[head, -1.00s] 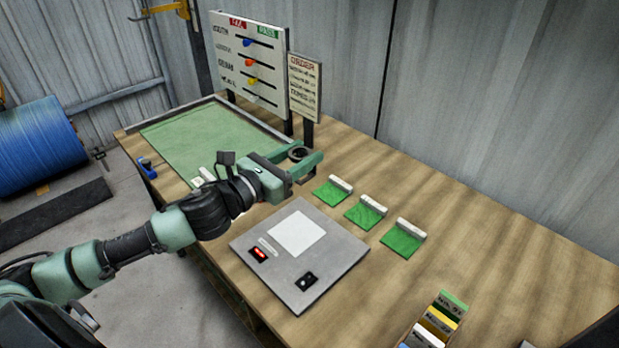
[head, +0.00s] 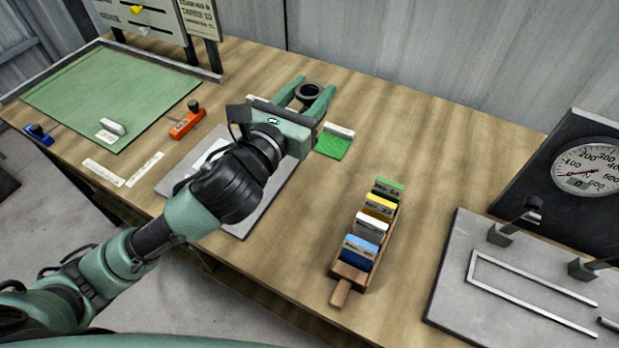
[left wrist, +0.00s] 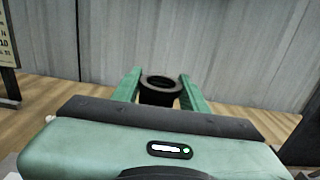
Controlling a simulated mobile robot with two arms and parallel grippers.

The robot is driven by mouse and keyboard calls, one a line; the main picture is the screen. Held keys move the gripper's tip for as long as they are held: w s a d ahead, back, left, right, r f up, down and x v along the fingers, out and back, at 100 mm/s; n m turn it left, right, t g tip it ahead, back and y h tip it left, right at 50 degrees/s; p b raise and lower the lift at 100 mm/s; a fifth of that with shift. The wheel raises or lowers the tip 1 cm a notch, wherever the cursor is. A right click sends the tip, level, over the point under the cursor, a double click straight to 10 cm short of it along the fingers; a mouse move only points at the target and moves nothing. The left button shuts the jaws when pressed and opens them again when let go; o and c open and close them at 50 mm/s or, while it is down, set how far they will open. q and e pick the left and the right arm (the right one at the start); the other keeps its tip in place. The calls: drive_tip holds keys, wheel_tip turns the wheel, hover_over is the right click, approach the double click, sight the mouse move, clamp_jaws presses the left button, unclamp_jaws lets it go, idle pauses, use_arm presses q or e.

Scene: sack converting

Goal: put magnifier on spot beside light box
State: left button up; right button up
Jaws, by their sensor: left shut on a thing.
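The magnifier (head: 308,96), a short black cylinder with a ring-shaped top, is held upright between the fingers of my left gripper (head: 314,88). My left gripper is shut on it, and it also shows between the fingers in the left wrist view (left wrist: 160,94). The grey light box (head: 264,203) lies flat on the table, largely hidden under my left arm. The gripper is past its far side in the head view, above the table; the exact height is unclear. I cannot make out a marked spot beside the light box. My right gripper is not in view.
A green swatch (head: 333,146) lies right of the gripper. A wooden holder (head: 342,286) with several coloured cards stands front right. A grey plate (head: 455,300) and dial gauge (head: 585,168) are farther right. A green mat (head: 100,90) and orange tool (head: 187,121) are left.

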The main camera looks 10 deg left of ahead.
use_arm(q)
drive_tip(key=shift+f+b, duration=2.2)
drive_tip(key=shift+f, duration=7.55)
drive_tip(key=shift+f, duration=0.15)
drive_tip(key=o, duration=1.4)
